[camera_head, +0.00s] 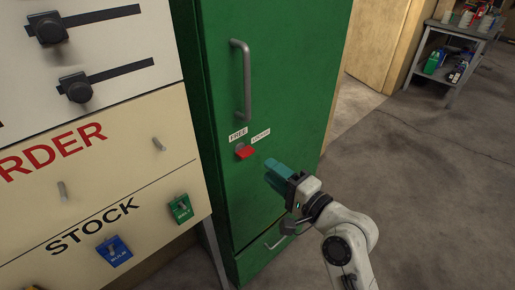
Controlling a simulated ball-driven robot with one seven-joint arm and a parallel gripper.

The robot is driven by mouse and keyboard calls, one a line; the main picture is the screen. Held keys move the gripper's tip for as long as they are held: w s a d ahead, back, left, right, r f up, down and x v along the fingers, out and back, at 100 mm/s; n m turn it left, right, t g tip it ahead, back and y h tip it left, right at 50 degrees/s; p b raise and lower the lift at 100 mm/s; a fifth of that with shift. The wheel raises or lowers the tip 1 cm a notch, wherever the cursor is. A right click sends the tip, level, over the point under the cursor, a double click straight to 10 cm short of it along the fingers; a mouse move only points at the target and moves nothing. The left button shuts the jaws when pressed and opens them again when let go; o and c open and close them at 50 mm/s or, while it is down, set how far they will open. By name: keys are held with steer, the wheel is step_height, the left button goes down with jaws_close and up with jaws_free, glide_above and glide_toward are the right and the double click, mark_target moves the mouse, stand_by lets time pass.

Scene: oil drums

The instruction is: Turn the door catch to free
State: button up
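The door catch (247,152) is a small red lever on the front of a green cabinet door (285,60). Its red tab extends to the right and slightly down. A white FREE label (238,134) sits above it, and a second tilted label (261,136), which seems to read LOCKED, is up and to the right. My gripper (272,176), with teal fingers, is below and right of the catch and appears apart from it. The fingers look close together, but whether there is a gap is unclear. No object shows in them.
A grey vertical handle (246,80) is above the catch, and a lower handle (280,238) is near the cabinet's bottom. A board with pegs and tags (110,215) stands at left. Open floor (430,200) is at right, with a cluttered shelf (455,60) behind.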

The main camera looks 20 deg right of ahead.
mark_target(249, 155)
steer(key=p+x, duration=0.1)
steer(key=x, duration=0.7)
steer(key=shift+w+a, duration=0.25)
steer(key=shift+w, duration=0.05)
jaws_close()
